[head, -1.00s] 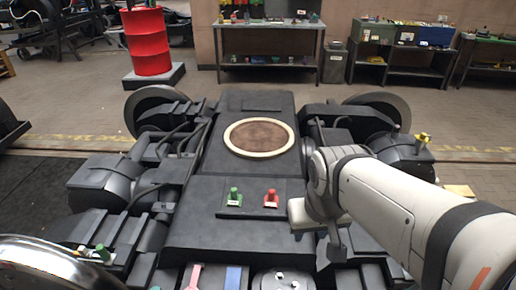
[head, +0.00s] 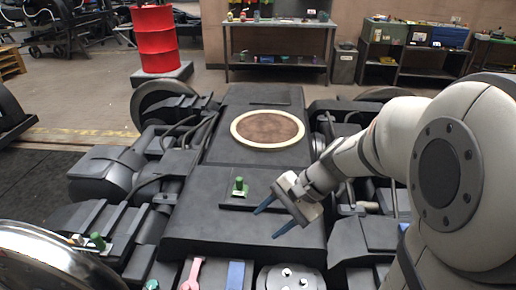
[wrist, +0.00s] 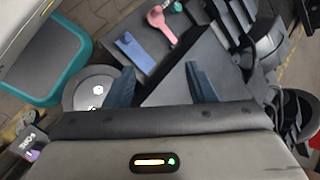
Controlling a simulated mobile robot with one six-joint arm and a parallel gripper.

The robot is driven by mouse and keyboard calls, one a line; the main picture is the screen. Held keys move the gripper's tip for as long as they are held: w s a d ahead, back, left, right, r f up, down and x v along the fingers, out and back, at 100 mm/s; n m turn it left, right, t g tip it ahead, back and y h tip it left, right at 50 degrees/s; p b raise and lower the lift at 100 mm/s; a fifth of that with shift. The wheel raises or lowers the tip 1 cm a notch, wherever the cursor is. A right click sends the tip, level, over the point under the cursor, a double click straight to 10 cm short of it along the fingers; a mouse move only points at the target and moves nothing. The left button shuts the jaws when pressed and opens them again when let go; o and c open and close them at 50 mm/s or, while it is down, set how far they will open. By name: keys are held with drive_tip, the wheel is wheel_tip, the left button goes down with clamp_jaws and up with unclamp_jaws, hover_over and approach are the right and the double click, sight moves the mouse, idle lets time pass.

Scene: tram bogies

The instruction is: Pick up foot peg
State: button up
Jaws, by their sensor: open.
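I cannot tell for sure which piece is the foot peg. A small green upright piece (head: 239,187) stands on a dark plate on the bogie's middle. The red piece that stood to its right is not visible; my gripper covers that spot in the head view. A pink piece with a round end (head: 192,273) and a flat blue block (head: 236,274) lie nearer; the wrist view also shows the pink piece (wrist: 161,22) and the blue block (wrist: 135,51). My gripper (head: 266,223) is open with nothing between its fingers, over the bogie's middle; its fingers also show in the wrist view (wrist: 159,70).
A round brown disc with a pale rim (head: 268,129) lies on the bogie's centre. Another green piece (head: 97,241) is at the left. A teal bin (wrist: 83,72) shows in the wrist view. A red barrel (head: 154,40) and a workbench (head: 278,65) stand behind.

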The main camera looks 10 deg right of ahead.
drive_tip(key=w+d+f+m+t+y+b, duration=0.1)
drive_tip(key=w+d+f+m+t+b, duration=0.2)
drive_tip(key=w+f+m, duration=0.3)
drive_tip(key=w+d+f+m+t+y+b, duration=0.1)
drive_tip(key=w+d+f+m+t+b, duration=0.3)
drive_tip(key=w, duration=0.6)
drive_tip(key=w+d+f+m+t+y+b, duration=0.1)
drive_tip(key=w+d+f+m+t+b, duration=0.3)
drive_tip(key=w+d+f+m+t, duration=0.1)
drive_tip(key=shift+w+f+m+t+y, duration=0.2)
drive_tip(key=shift+w+f+m+t, duration=0.15)
drive_tip(key=shift+w+f+m, duration=0.55)
drive_tip(key=shift+w+f+m+t+y, duration=0.2)
drive_tip(key=shift+w+f+m+t, duration=0.2)
drive_tip(key=shift+w+m, duration=0.5)
drive_tip(key=shift+m, duration=0.3)
drive_tip(key=x, duration=0.2)
drive_tip(key=b+x, duration=0.1)
drive_tip(key=x, duration=0.1)
drive_tip(key=b+x, duration=0.1)
drive_tip(key=x, duration=0.1)
drive_tip(key=shift+w+d+f, duration=0.1)
drive_tip(key=shift+w+f, duration=0.05)
drive_tip(key=shift+f, duration=0.1)
drive_tip(key=shift+w+a+r, duration=0.1)
drive_tip(key=shift+w+a, duration=0.2)
drive_tip(key=shift+w, duration=0.05)
drive_tip(key=shift+c, duration=0.5)
drive_tip(key=c, duration=1)
